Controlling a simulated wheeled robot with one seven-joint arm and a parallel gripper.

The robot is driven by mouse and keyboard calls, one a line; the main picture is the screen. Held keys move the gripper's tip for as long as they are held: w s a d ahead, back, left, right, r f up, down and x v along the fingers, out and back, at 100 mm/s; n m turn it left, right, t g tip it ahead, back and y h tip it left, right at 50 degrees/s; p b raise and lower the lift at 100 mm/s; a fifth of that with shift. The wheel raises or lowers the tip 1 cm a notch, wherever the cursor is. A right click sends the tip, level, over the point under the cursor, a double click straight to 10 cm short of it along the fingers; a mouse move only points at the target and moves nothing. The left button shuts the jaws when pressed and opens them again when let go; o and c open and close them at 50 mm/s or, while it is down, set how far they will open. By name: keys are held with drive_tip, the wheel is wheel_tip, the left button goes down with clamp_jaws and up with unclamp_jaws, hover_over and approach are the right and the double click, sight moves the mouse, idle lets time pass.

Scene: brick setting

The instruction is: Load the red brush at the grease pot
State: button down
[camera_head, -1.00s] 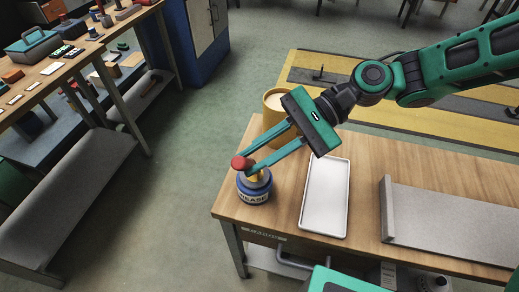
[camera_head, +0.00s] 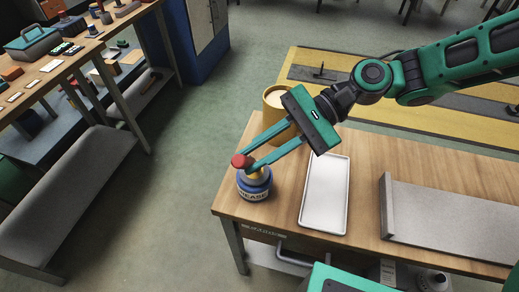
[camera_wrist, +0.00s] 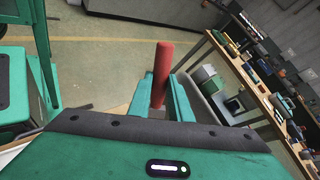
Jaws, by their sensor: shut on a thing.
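My gripper (camera_head: 247,165) is shut on the red brush (camera_head: 241,161), whose red handle end shows between the fingertips in the head view. The handle also shows as a red rod between the fingers in the wrist view (camera_wrist: 162,72). The blue grease pot (camera_head: 254,188), with a pale label, stands on the wooden table near its left edge. The fingertips and brush are right over the pot's mouth, where something yellow shows. The brush's lower end is hidden, so I cannot tell how deep it reaches.
A tan cylindrical container (camera_head: 275,100) stands behind the gripper. A white tray (camera_head: 325,195) lies right of the pot on the wooden table (camera_head: 365,190). A grey slab with a raised end (camera_head: 440,220) lies farther right. A cluttered bench (camera_head: 90,50) stands at the left beyond open floor.

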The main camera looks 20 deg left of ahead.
drive_tip(key=shift+f, duration=0.45)
idle(0.5)
drive_tip(key=shift+r, duration=0.1)
idle(0.4)
wheel_tip(320, 180, up, 7)
idle(0.8)
idle(0.8)
